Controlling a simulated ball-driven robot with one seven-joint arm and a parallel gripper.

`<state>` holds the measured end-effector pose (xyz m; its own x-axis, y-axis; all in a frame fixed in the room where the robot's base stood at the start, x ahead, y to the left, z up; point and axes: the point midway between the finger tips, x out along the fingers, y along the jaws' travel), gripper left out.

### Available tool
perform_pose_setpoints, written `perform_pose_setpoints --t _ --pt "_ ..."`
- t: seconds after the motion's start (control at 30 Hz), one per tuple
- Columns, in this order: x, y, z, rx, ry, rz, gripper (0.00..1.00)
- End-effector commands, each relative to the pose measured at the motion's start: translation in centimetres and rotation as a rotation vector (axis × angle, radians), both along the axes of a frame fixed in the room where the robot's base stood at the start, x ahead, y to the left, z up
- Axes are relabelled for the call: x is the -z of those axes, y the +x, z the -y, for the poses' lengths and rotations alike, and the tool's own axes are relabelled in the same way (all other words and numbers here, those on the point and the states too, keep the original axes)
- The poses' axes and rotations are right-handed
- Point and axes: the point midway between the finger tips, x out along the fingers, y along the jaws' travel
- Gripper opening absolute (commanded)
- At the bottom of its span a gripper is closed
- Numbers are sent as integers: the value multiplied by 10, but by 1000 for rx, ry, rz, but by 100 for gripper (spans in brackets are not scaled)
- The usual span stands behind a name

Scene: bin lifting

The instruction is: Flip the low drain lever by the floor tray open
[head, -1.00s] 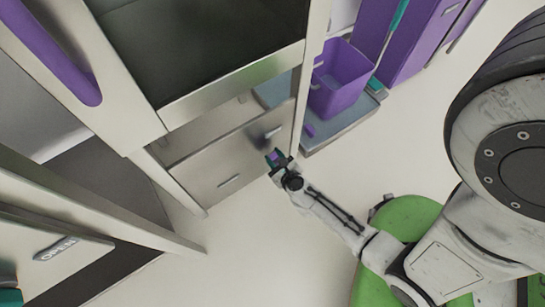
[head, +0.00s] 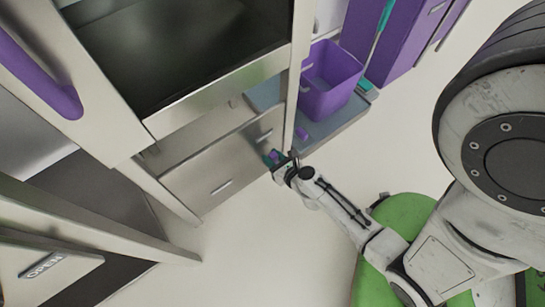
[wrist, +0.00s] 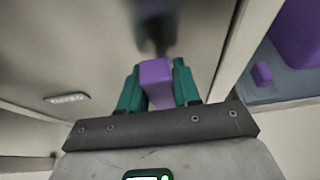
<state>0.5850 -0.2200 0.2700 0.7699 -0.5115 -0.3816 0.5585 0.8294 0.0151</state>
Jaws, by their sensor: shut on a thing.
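My gripper (head: 274,158) is low down, in front of the lower steel panel (head: 225,165) and left of the floor tray (head: 335,122). In the wrist view, the teal fingers of my gripper (wrist: 157,88) are shut on a purple block (wrist: 156,80), which looks like the grip of the drain lever. A dark blurred shape lies beyond it against the panel. Where the purple block joins the panel is hidden. In the head view the fingers cover most of the block.
A purple bin (head: 330,85) stands on the floor tray, with a small purple piece (head: 302,133) near the tray's left edge. A steel post (head: 292,95) stands between panel and tray. Pale floor (head: 235,245) is clear in front.

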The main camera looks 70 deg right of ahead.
Motion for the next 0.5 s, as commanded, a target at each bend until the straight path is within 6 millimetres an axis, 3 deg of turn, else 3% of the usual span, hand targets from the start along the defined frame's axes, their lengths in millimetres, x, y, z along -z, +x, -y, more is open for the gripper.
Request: perform_pose_setpoints --t 0.13,0.17,0.2,0.37,0.5 --pt "2 -2 0 3 5 -2 0" --pt "2 -2 0 3 5 -2 35" --pt "2 -2 0 3 4 -2 39" --pt "1 -1 0 3 3 -2 53" --pt "1 -1 0 2 1 -2 53"
